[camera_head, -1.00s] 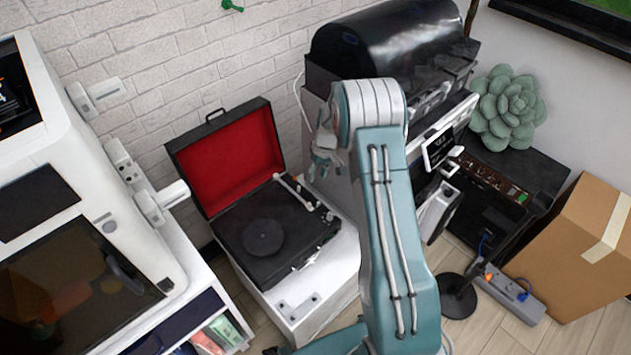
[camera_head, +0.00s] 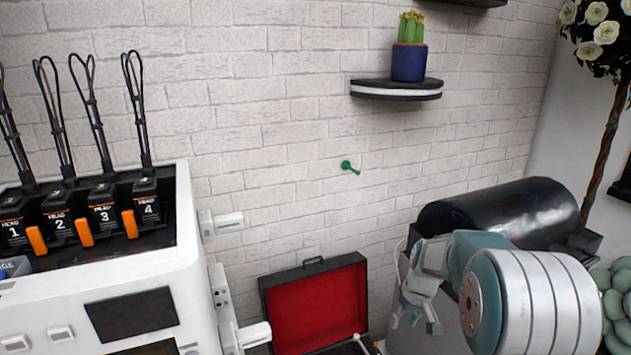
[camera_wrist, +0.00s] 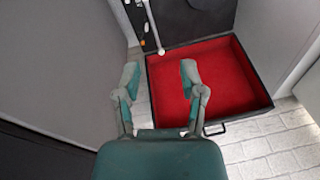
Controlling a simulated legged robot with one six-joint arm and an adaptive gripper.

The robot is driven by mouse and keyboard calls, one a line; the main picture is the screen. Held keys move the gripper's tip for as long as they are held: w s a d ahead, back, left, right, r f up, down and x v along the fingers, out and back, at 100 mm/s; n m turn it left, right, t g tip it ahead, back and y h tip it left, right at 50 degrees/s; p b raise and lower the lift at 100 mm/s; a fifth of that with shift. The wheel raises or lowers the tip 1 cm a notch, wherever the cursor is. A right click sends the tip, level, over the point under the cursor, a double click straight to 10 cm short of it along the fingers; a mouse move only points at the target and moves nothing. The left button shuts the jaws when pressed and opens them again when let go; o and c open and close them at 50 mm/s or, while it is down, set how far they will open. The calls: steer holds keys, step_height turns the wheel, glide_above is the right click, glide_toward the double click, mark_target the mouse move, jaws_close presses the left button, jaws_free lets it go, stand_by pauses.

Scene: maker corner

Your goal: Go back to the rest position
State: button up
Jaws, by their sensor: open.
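My gripper (camera_head: 420,290) shows at the lower right in the head view, in front of the black cylinder-topped machine and to the right of the record player's raised lid. In the wrist view my gripper (camera_wrist: 160,80) has its two teal-and-grey fingers spread apart with nothing between them. The red-lined lid (camera_wrist: 225,85) of the record player lies behind the fingers there. The same lid (camera_head: 315,305) stands open at the bottom middle of the head view. The record player's deck is mostly cut off in the head view.
A white machine (camera_head: 150,280) with several numbered heads stands at the left. A black cylinder-topped machine (camera_head: 500,215) is at the right, partly behind my arm. A wall shelf (camera_head: 396,90) holds a potted cactus (camera_head: 409,62). A green hook (camera_head: 349,167) is on the brick wall.

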steer(key=s+a+r+m+t, duration=0.1)
steer(key=s+a+r+t, duration=0.25)
steer(key=s+r, duration=1.1)
steer(key=s+a+r+m+t+h, duration=0.1)
steer(key=s+a+r, duration=0.1)
steer(key=s, duration=1.2)
steer(key=shift+s+r, duration=0.15)
steer(key=shift+s, duration=0.25)
steer(key=shift+o, duration=0.2)
steer(key=shift+a, duration=0.1)
